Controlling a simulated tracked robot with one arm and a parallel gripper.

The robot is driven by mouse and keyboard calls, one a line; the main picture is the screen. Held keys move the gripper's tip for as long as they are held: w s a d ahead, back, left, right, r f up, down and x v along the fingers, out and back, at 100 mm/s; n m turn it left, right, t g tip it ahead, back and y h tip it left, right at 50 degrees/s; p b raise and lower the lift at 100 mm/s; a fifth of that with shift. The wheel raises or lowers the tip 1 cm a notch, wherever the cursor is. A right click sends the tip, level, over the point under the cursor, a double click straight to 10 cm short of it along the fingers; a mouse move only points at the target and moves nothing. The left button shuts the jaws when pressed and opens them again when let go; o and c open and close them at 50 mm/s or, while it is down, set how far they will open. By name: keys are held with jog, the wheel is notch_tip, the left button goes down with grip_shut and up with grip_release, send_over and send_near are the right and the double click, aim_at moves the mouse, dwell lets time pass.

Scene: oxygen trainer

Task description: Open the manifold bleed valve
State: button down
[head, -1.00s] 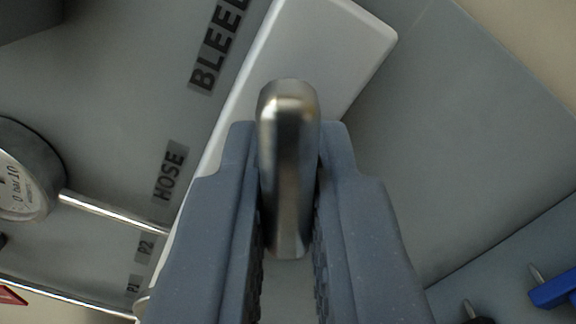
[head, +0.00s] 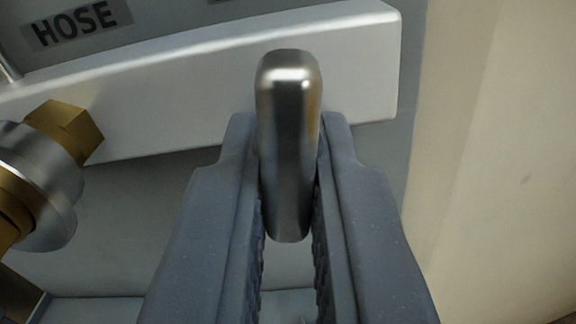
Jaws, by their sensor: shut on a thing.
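The bleed valve's handle (head: 289,140) is a rounded, shiny metal bar in the middle of the head view, standing upright in the picture. My gripper (head: 288,185) is shut on it, with one grey finger on each side and the handle's top end sticking out beyond the fingertips. Behind it is the pale manifold block (head: 190,85), a long bar that slants slightly up to the right. The valve's stem and its joint to the manifold are hidden behind the handle and fingers.
A brass hex fitting with a steel collar (head: 50,190) sticks out at the left, below the manifold. A HOSE label (head: 75,25) is on the grey panel at upper left. A plain beige wall (head: 500,150) fills the right side.

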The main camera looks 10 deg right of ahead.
jog(key=shift+f+n+p, duration=0.1)
jog(key=shift+n+p, duration=0.6)
jog(key=shift+n, duration=0.3)
jog(key=c, duration=1.5)
grip_release()
jog(key=shift+w, duration=0.1)
